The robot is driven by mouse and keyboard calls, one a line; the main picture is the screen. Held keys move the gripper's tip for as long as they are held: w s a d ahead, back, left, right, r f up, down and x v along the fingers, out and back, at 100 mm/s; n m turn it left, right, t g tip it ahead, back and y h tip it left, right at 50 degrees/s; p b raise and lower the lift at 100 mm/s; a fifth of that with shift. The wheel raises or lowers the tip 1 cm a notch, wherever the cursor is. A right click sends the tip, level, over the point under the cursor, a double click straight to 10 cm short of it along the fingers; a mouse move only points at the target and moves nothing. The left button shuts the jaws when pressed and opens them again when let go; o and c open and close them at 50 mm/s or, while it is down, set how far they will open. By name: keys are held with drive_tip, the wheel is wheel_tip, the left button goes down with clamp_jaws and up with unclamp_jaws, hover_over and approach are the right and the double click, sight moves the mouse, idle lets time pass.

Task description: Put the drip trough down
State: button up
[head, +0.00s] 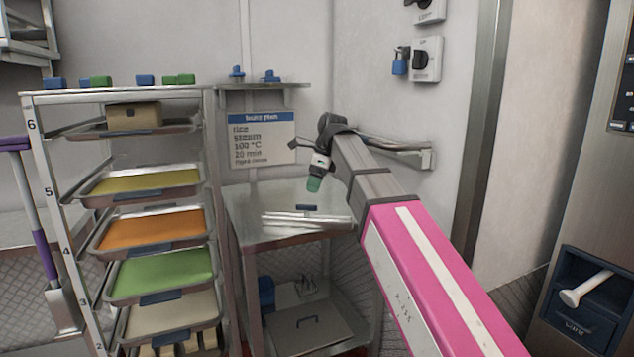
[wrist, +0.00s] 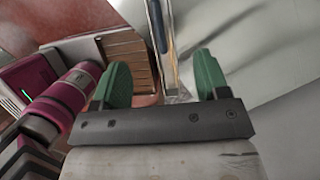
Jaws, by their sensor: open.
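The drip trough (head: 290,222) is a long, thin, pale metal piece with a dark blue grip (head: 307,207) on top. It lies on the steel side table (head: 262,197) in the head view. My gripper (head: 314,184), with green fingertips, is just above and behind the trough and looks apart from it. In the wrist view my gripper (wrist: 162,82) has its two green fingers wide apart with nothing held between them. A narrow metal strip with a blue part (wrist: 159,28), which looks like the trough, shows beyond the fingers.
A tall rack (head: 45,200) with several filled trays stands left of the table. A lower shelf (head: 310,325) holds a blue item and a flat panel. A wall rail (head: 400,147) is close behind my arm. The table's front left is clear.

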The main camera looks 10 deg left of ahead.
sight(305, 209)
drive_tip(key=shift+f, duration=0.1)
drive_tip(key=x, duration=1)
drive_tip(key=shift+a+f, duration=0.2)
drive_tip(key=shift+f, duration=0.05)
drive_tip(key=c, duration=1.1)
